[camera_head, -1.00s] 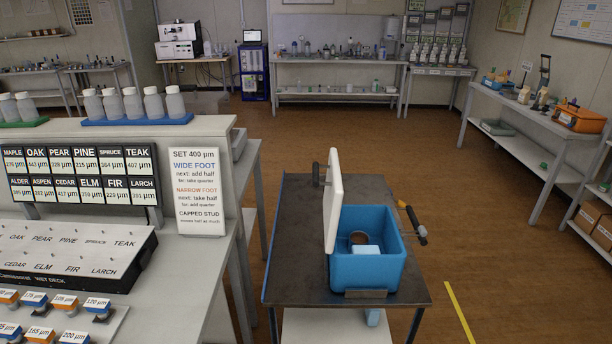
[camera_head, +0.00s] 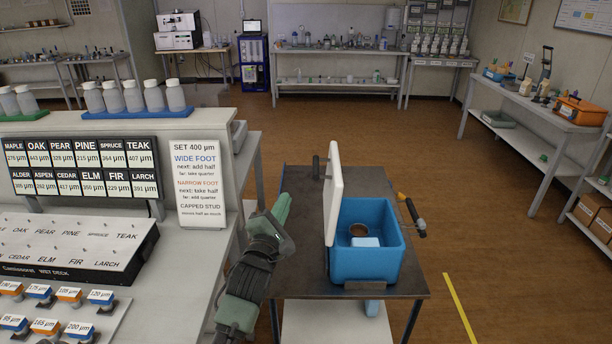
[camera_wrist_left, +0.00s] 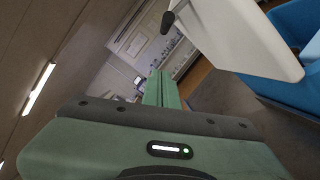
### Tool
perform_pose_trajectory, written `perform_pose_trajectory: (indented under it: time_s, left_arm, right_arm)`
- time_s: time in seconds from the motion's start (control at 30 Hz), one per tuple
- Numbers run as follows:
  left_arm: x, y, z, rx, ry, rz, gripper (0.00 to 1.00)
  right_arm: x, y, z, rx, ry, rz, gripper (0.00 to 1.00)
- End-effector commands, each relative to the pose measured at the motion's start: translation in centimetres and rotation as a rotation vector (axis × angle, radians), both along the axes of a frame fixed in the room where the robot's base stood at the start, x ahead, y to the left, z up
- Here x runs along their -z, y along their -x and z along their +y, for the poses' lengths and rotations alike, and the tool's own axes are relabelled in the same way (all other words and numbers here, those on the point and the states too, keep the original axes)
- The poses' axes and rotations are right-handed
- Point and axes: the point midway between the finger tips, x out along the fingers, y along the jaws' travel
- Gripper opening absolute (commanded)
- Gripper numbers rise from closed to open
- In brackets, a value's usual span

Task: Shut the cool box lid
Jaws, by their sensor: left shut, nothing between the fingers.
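The blue cool box (camera_head: 364,266) stands on a dark-topped cart (camera_head: 302,256). Its white lid (camera_head: 334,192) stands upright at the box's left side, open. A dark handle (camera_head: 316,168) sticks out from the lid's outer face. Inside the box a white block (camera_head: 365,242) and a round brown item (camera_head: 357,230) show. My left gripper (camera_head: 283,205) is shut and empty, left of the lid and apart from it, near the cart's left edge. In the left wrist view the shut fingers (camera_wrist_left: 160,88) point toward the far wall, with the lid (camera_wrist_left: 240,35) at upper right. My right gripper is out of view.
A grey bench with a sign (camera_head: 198,185), bottles and a labelled deck (camera_head: 75,245) is close on the left. The floor right of the cart is clear.

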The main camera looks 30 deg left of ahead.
Motion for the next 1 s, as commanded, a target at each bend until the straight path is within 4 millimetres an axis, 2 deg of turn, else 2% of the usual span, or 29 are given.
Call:
perform_pose_trajectory:
  time_s: [0.4, 0.5, 0.6, 1.0]
  left_arm:
    - [-1.4, -8.2, 2.9, -0.001, -0.006, 0.002, 0.0]
    - [-2.3, -8.8, 1.2, 0.003, -0.001, 0.002, 0.0]
    - [-2.7, -9.3, 0.4, 0.001, -0.003, 0.002, 0.0]
    - [-2.9, -9.6, -0.4, 0.001, -0.003, 0.004, 0.0]
  right_arm:
    - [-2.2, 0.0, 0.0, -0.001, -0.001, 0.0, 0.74]
    - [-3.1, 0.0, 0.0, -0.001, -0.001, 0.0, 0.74]
    - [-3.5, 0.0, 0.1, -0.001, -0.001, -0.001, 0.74]
    - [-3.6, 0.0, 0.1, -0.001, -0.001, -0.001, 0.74]
